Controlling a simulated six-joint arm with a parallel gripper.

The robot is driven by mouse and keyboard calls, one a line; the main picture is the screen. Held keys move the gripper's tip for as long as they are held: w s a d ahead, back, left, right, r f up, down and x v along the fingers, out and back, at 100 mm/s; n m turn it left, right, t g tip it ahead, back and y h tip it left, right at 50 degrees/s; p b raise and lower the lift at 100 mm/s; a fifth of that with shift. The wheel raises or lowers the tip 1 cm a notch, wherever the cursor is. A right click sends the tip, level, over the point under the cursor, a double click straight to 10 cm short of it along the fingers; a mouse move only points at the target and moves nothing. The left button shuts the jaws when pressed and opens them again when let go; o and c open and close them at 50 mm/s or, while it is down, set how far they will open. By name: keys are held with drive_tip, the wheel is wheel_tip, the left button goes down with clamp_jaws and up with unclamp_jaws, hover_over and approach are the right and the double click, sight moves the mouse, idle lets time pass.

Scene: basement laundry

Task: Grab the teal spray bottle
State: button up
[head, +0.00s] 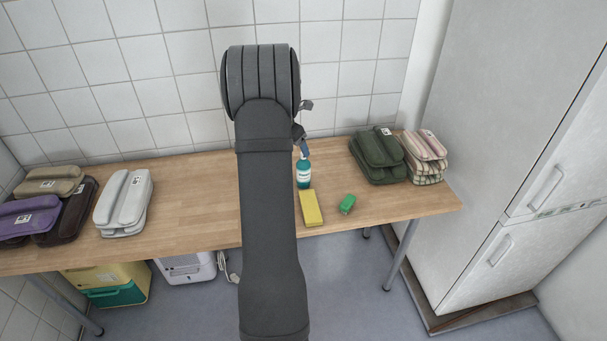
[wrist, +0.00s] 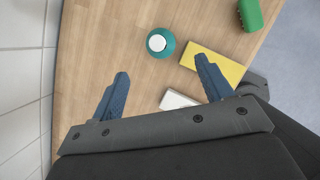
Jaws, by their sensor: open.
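The teal spray bottle (head: 304,174) stands upright on the wooden table, with a pale label on its side. In the wrist view I look down on the bottle (wrist: 166,51), which shows a round white top. My gripper (wrist: 162,70) is open and empty, its two blue fingers spread apart. The bottle appears just beyond the fingertips, between their lines. In the head view my gripper (head: 303,145) is mostly hidden behind my arm, with a blue finger just above the bottle's top.
A yellow block (head: 311,208) lies close to the bottle, with a green brush-like item (head: 347,204) to its right. A white item (wrist: 178,100) lies partly hidden under my gripper. Folded green cloths (head: 378,158) and striped cloths (head: 425,150) sit right; a tiled wall is behind.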

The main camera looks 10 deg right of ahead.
sight(304, 161)
drive_tip(key=x, duration=1)
drive_tip(key=shift+w+d+f, duration=0.1)
drive_tip(key=shift+d+f, duration=0.1)
drive_tip(key=shift+f, duration=0.05)
drive_tip(key=shift+r, duration=0.1)
clamp_jaws()
drive_tip(key=shift+r, duration=0.15)
